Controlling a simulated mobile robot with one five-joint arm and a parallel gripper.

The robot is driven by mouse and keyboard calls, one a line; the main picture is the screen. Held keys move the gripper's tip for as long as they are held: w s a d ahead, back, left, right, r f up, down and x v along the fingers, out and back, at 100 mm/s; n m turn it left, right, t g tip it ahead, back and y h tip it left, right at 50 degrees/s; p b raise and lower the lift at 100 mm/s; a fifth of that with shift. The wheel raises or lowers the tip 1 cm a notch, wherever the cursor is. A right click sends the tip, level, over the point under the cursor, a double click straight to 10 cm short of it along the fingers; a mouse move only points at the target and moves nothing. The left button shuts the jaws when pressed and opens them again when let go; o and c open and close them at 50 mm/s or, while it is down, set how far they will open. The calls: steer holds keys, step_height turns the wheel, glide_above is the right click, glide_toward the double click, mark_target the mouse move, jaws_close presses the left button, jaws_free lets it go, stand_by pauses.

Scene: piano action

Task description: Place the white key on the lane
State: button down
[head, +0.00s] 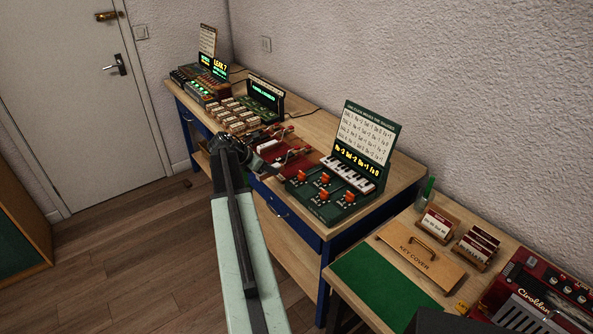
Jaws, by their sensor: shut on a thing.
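My arm reaches forward over the front edge of the blue-framed wooden bench, and my gripper (265,160) is at its far end, small and partly hidden by the arm's joint. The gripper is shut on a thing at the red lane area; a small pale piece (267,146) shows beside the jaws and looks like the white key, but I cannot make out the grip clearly. The red lane board (298,170) lies on the bench just right of the gripper, with small wood-and-red parts on it. I cannot tell whether the held piece touches the lane.
A green panel with red knobs and a small keyboard (348,177) stands right of the lane. A rack of pale blocks (236,117) and a lit display (265,96) stand behind to the left. A second table holds a wooden key cover (420,255) and a green mat (372,282).

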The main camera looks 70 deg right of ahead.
steer(key=s+d, duration=0.1)
steer(key=d, duration=0.2)
steer(key=s+d, duration=0.2)
steer(key=d, duration=0.2)
steer(key=s+d+f+b, duration=0.1)
steer(key=s+d, duration=0.1)
steer(key=d, duration=0.2)
steer(key=shift+d+f, duration=0.1)
steer(key=shift+d, duration=0.1)
steer(key=shift+s+d+f, duration=0.15)
steer(key=shift+s+d, duration=0.05)
steer(key=shift+d, duration=0.35)
step_height(320, 180, down, 4)
steer(key=b, duration=0.4)
steer(key=shift+a+r, duration=0.15)
steer(key=shift+r, duration=0.25)
steer(key=shift+f, duration=0.15)
steer(key=c, duration=1.6)
jaws_free()
steer(key=shift+f, duration=0.1)
steer(key=shift+c, duration=0.2)
steer(key=o, duration=0.4)
